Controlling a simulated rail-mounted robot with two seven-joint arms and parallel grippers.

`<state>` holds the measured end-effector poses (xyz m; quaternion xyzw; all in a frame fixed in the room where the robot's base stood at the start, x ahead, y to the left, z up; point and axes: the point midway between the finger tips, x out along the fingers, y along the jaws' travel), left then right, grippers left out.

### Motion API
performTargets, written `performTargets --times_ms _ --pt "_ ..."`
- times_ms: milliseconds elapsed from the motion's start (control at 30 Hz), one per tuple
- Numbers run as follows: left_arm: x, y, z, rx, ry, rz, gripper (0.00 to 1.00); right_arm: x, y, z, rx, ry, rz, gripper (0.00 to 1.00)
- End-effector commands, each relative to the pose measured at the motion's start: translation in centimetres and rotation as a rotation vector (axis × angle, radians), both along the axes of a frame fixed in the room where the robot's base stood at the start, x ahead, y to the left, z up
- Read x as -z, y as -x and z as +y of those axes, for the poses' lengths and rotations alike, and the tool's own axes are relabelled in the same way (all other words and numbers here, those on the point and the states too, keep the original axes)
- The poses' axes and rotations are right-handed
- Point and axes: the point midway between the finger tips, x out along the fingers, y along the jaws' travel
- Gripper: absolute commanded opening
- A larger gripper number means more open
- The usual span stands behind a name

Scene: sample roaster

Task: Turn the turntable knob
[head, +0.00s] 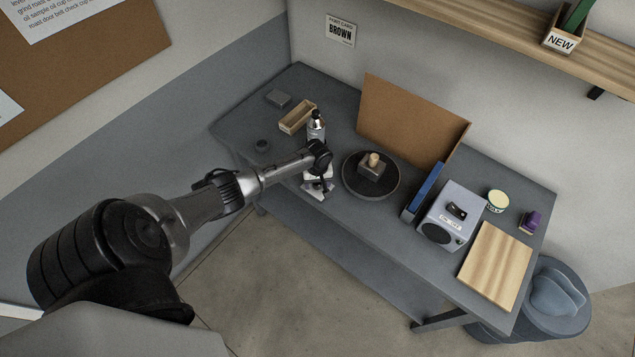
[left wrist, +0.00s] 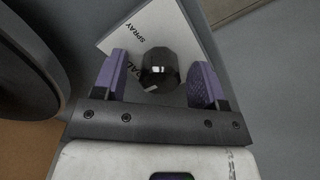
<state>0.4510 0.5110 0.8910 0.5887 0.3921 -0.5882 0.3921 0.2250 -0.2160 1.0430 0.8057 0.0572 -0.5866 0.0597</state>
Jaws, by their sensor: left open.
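A black faceted knob (left wrist: 160,68) shows in the left wrist view on a pale plate (left wrist: 176,25) with the word SPRAY and partly hidden lettering. My left gripper (left wrist: 156,78) is open, with its two purple fingers on either side of the knob. Gaps show between the fingers and the knob, and I cannot tell the height between them. In the head view my left gripper (head: 318,185) is over the plate near the table's front edge and hides most of the knob. The round dark turntable (head: 352,187) is just right of it, carrying a grey block with a wooden top piece. My right gripper is not in view.
A bottle (head: 316,125) and a wooden tray (head: 284,128) stand behind the left gripper. A brown board (head: 410,120) stands behind the turntable. A blue upright panel (head: 425,190), a grey box (head: 440,207) and a wooden board (head: 497,265) are to the right.

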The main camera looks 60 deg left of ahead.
Motion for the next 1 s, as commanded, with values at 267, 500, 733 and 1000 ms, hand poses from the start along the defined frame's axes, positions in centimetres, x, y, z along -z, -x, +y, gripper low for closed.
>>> performTargets --times_ms 267,500,733,1000 --pt "0.0 0.01 0.01 0.0 0.0 0.0 0.61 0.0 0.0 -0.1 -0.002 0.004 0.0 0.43" --pt "-0.01 0.01 0.02 0.0 0.0 0.0 0.38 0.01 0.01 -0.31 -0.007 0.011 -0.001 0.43" --pt "-0.01 0.02 0.03 -0.001 0.0 0.001 0.16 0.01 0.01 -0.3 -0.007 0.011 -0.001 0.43" --pt "-0.1 0.04 0.02 0.038 0.0 0.002 0.16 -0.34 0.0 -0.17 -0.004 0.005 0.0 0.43"
